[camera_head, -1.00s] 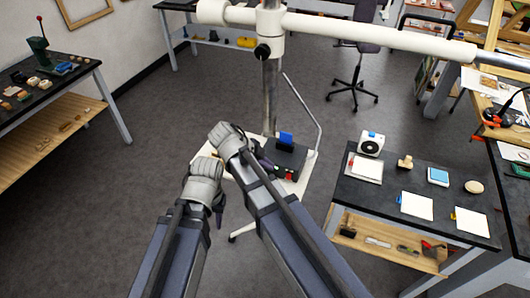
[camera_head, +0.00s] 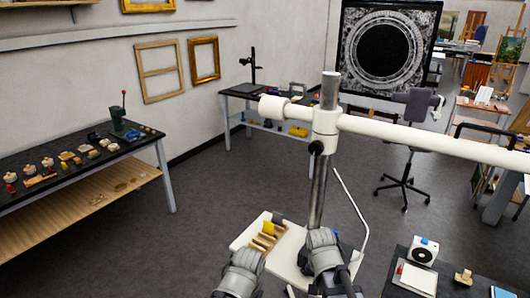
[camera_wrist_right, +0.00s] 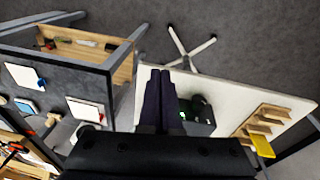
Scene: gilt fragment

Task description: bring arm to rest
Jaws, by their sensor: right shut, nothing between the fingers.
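My right arm (camera_head: 328,258) and left arm (camera_head: 241,272) come up from the bottom edge of the head view, in front of a small white table (camera_head: 245,235) on a stand. In the right wrist view my right gripper (camera_wrist_right: 160,75) has its two dark fingers together with nothing between them. It is over the near side of the white table, beside a dark box (camera_wrist_right: 198,120) with a small green light. My left arm's grey wrist end shows in the head view, but its fingers cannot be made out.
A wooden stepped rack (camera_head: 268,238) with a yellow piece (camera_head: 268,228) lies on the white table. A metal post (camera_head: 320,190) with a long white crossbar (camera_head: 420,136) rises behind it. A black-topped table (camera_head: 405,252) stands at right, a workbench (camera_head: 75,165) at left.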

